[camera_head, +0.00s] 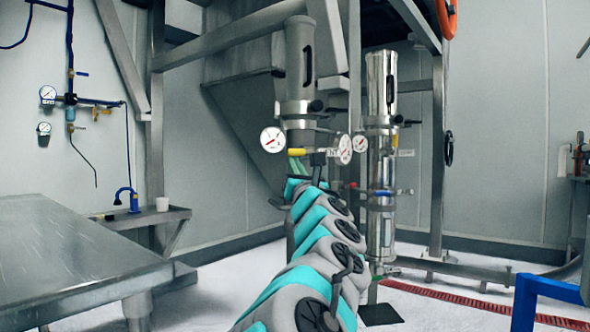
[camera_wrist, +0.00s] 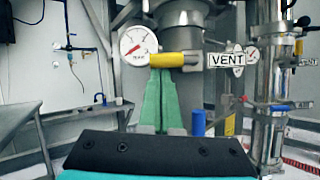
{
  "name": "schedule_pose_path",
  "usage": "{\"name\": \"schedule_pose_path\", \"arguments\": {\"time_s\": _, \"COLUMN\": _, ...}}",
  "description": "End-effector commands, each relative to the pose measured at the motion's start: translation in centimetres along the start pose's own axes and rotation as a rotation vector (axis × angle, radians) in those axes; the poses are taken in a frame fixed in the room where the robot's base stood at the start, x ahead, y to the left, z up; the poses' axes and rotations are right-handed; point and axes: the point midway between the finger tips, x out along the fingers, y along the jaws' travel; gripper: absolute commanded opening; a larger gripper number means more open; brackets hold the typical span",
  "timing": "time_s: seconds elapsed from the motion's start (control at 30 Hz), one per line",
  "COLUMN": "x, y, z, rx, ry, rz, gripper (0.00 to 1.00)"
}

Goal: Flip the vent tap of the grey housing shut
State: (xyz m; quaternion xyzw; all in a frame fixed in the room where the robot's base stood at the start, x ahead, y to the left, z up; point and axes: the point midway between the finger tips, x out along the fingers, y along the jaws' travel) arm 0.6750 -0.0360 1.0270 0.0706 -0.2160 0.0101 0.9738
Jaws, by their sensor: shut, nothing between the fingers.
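The grey housing (camera_head: 299,75) hangs on the steel frame, and its lower part (camera_wrist: 190,18) shows at the top of the wrist view. The vent tap has a yellow handle (camera_wrist: 174,59) lying level, between a round gauge (camera_wrist: 138,43) on the left and a white VENT label (camera_wrist: 226,60) on the right. The yellow handle also shows in the head view (camera_head: 297,152). My gripper (camera_wrist: 160,74) has green fingers pressed together and empty. The fingertips are right below the yellow handle; I cannot tell whether they touch it.
A polished steel housing (camera_head: 381,85) with its own gauge stands close on the right. A blue upright piece (camera_wrist: 198,122) is to the right of my fingers. A steel table (camera_head: 70,255) stands at the left. Steel frame posts (camera_head: 437,150) surround the housings.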

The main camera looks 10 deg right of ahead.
Motion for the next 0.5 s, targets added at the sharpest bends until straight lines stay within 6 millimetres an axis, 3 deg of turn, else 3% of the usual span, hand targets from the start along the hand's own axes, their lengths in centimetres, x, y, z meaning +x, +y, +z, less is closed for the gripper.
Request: {"name": "schedule_pose_path", "arguments": {"time_s": 0.5, "x": 0.4, "y": 0.8, "z": 1.1, "rx": 0.176, "ry": -0.003, "rz": -0.082, "gripper": 0.00}}
